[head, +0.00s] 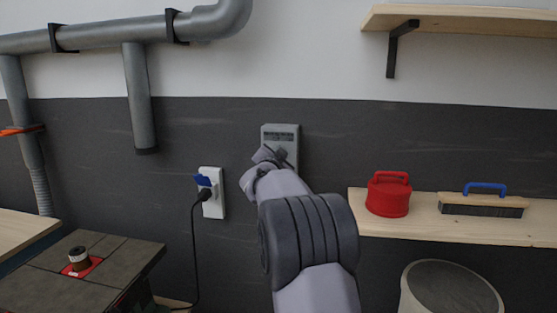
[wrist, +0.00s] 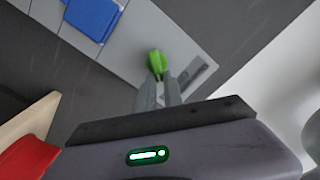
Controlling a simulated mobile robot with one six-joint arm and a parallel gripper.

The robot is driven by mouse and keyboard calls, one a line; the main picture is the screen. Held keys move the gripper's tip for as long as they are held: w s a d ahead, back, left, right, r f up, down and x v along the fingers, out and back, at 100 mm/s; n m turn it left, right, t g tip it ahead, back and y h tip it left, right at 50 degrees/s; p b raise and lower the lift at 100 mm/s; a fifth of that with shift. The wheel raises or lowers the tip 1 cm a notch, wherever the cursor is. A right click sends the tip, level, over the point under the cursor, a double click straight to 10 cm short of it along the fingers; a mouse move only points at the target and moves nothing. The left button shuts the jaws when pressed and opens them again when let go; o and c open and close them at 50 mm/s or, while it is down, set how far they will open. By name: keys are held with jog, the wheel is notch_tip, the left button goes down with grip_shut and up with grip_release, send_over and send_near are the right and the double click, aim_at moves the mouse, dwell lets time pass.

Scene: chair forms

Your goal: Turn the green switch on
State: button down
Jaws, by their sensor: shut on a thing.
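The green switch (wrist: 157,62) is a small bright green lever on a grey switch box (wrist: 190,52), beside a slot, in the wrist view. My gripper (wrist: 158,88) is at the lever, with its fingertips closed on it. In the head view the switch box (head: 281,133) is fixed to the dark part of the wall. My gripper (head: 267,156) covers the lower part of the box there, and the green lever is hidden.
A white socket (head: 212,190) with a blue flap and a plugged-in cable is below left of the box. A wooden shelf (head: 450,226) at right holds a red canister (head: 388,196) and a blue-handled brush (head: 484,203). Grey pipes run above left.

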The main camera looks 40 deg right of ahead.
jog(key=shift+s+d+f+m+b, duration=0.1)
jog(key=shift+f+m+b, duration=0.2)
jog(key=shift+m+b, duration=1.05)
jog(key=shift+s+d+f+m+b, duration=0.2)
jog(key=shift+m+b, duration=0.45)
jog(key=shift+m, duration=1.35)
jog(key=shift+a+f+m+b, duration=0.1)
jog(key=shift+f+m+b, duration=0.25)
jog(key=shift+m+b, duration=1)
jog(key=shift+m+p, duration=0.3)
jog(key=shift+m, duration=0.2)
jog(key=c, duration=1.5)
grip_release()
jog(key=shift+o, duration=0.2)
jog(key=p+v, duration=0.1)
jog(key=v, duration=1.6)
jog(key=shift+s, duration=0.2)
